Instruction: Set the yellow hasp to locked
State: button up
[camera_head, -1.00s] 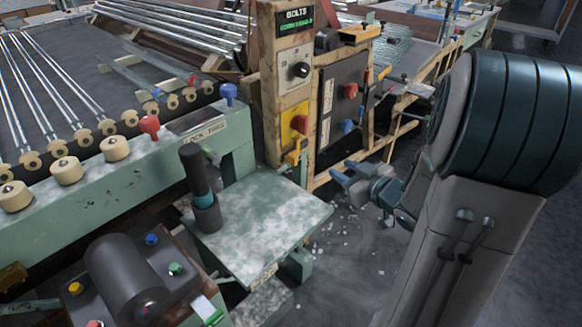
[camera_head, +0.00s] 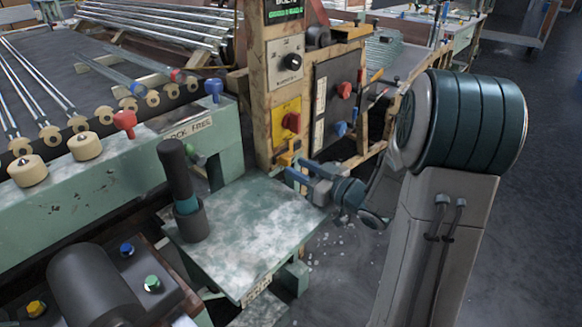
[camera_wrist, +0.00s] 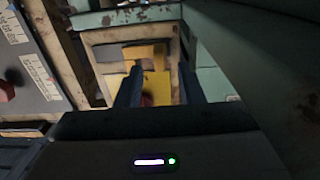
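The yellow hasp (camera_head: 287,157) sits low on the wooden post, below a yellow plate (camera_head: 284,112) with a red knob (camera_head: 291,122). My gripper (camera_head: 294,168) is at the hasp's lower right, its blue fingers pointing at the post. In the wrist view the two dark fingers (camera_wrist: 158,70) stand apart with yellow surfaces between and beyond them. An orange-yellow piece (camera_wrist: 140,53), likely the hasp, shows near the fingertips. The fingers hold nothing that I can see. Whether they touch the hasp, and the hasp's exact position, I cannot tell.
A dark panel (camera_head: 333,100) with red and blue knobs is to the right of the post. Floor at the right is open.

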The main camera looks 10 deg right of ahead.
aim_at(290, 163)
jog(key=shift+x, duration=1.7)
